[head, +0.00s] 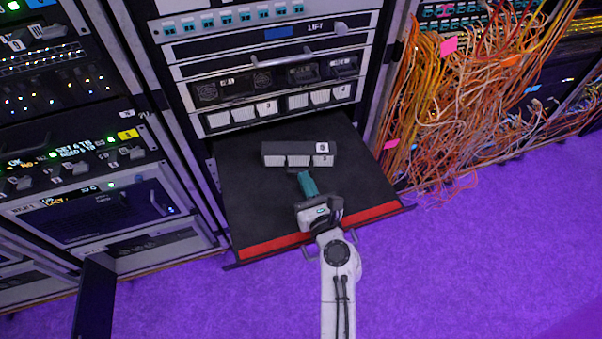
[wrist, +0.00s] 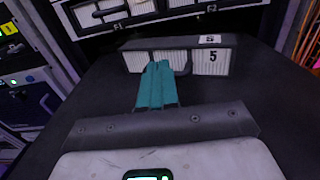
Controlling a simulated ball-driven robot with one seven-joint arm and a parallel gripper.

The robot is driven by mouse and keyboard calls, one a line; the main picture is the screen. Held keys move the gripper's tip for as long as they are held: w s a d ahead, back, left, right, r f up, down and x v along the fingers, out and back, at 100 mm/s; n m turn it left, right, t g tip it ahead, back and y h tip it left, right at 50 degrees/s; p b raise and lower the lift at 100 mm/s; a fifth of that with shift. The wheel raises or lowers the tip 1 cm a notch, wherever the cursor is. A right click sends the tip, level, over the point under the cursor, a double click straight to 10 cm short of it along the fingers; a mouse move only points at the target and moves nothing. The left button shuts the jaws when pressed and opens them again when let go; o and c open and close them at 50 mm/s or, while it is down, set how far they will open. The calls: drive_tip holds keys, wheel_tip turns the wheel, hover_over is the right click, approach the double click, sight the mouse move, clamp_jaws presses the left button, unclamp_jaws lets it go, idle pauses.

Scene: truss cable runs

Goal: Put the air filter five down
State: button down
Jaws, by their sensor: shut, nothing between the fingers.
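Air filter five (head: 299,149) is a dark grey bar with white pleated panels on its front. It lies on the black pulled-out shelf (head: 250,196) in the head view. In the wrist view, the filter (wrist: 215,60) shows the number 5 at its right end and a dark handle at its front middle. My gripper (head: 304,176) is just in front of the filter, its teal fingers together and empty. In the wrist view, the gripper's fingertips (wrist: 158,68) overlap the handle; I cannot tell if they touch it.
The shelf has a red front strip (head: 280,245). Above it is a rack unit with white filter panels (head: 267,108). Tangled orange and white cables (head: 450,100) hang at the right. Another rack (head: 80,170) stands at the left. The purple floor (head: 480,260) is clear at the right.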

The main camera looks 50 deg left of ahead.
drive_tip(key=p+v, duration=0.1)
drive_tip(key=v, duration=0.7)
drive_tip(key=shift+s, duration=0.1)
drive_tip(key=s+d+f+n+g+h+p, duration=0.1)
drive_tip(key=d+f+n+h, duration=0.25)
drive_tip(key=d+n, duration=0.8)
drive_tip(key=s+d+f+n+g+h+p, duration=0.15)
drive_tip(key=d+n+h, duration=0.35)
drive_tip(key=d, duration=1.3)
drive_tip(key=s+d+r+n+g+h, duration=0.1)
drive_tip(key=s+d+n+h, duration=0.1)
drive_tip(key=s+d+h, duration=0.2)
drive_tip(key=s+d+r+n+g+h+p, duration=0.1)
drive_tip(key=s+d+r+n+g+h, duration=0.1)
drive_tip(key=s+d, duration=0.9)
drive_tip(key=d+n+h, duration=0.1)
drive_tip(key=d+h, duration=0.1)
drive_tip(key=d, duration=0.5)
drive_tip(key=shift+r, duration=0.3)
drive_tip(key=shift+n, duration=0.25)
